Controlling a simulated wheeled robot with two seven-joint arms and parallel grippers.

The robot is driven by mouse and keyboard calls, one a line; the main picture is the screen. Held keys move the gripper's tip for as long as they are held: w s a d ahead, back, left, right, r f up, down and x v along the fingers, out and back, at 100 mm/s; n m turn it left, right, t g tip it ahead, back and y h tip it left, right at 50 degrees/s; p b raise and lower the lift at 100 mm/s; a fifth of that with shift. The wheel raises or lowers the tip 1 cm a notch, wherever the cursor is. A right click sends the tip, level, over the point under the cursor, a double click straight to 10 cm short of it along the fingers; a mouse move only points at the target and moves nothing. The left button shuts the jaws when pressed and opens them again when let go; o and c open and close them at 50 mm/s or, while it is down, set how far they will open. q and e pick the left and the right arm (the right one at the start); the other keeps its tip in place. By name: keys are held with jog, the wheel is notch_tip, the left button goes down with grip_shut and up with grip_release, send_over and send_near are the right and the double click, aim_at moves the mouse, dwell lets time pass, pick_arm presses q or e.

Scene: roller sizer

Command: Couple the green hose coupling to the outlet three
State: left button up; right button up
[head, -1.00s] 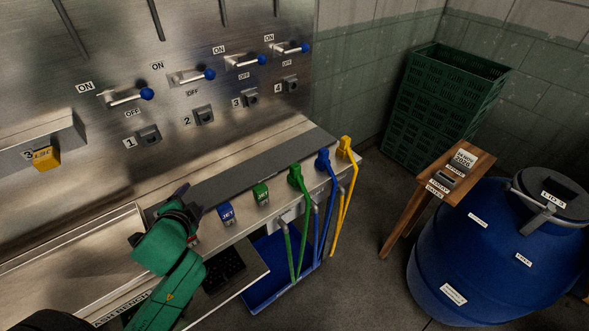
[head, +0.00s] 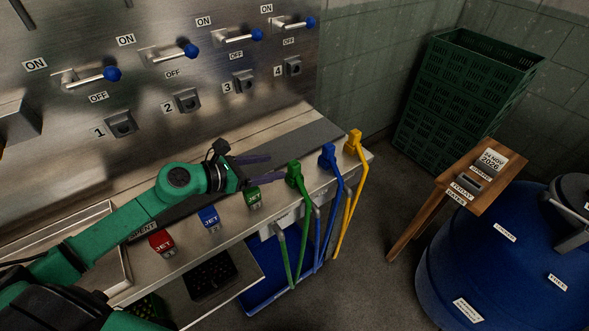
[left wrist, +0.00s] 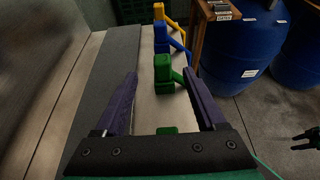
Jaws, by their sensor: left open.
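The green hose coupling (head: 295,176) stands upright on the bench's front ledge with its green hose hanging down; it also shows in the left wrist view (left wrist: 163,70). My left gripper (head: 276,167) is open and empty, its purple fingers pointing at the coupling from the left. In the left wrist view the coupling lies between and just beyond the fingertips (left wrist: 160,76); contact cannot be told. Outlet three (head: 243,83) is a square grey fitting on the steel wall, with nothing on it. A small dark pronged shape, seemingly my right gripper (left wrist: 304,138), shows at the right edge.
Blue (head: 328,157) and yellow (head: 354,142) couplings stand just right of the green one. Red (head: 162,242), blue (head: 209,219) and green (head: 254,198) JET pieces line the ledge. Lever handles sit above the outlets. A wooden stand (head: 470,190) and blue barrel (head: 480,270) are at right.

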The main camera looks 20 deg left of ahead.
aim_at(291, 165)
pick_arm(q)
jog(key=x, duration=0.1)
jog(key=p+x, duration=0.1)
jog(key=x, duration=0.1)
jog(key=shift+w+r, duration=0.1)
jog(key=shift+r, duration=0.15)
jog(key=p+x, duration=0.1)
jog(key=x, duration=0.1)
jog(key=p+x, duration=0.1)
jog(key=shift+d+f, duration=0.25)
jog(key=shift+d, duration=0.15)
jog(key=shift+w+f, duration=0.15)
jog(key=shift+f, duration=0.1)
jog(key=shift+r, duration=0.1)
grip_shut()
pick_arm(e)
jog(key=r, duration=0.1)
jog(key=w+r, duration=0.1)
jog(key=r, duration=0.1)
jog(key=shift+w+a+r, duration=0.1)
jog(key=shift+w+r, duration=0.05)
jog(key=shift+w, duration=0.15)
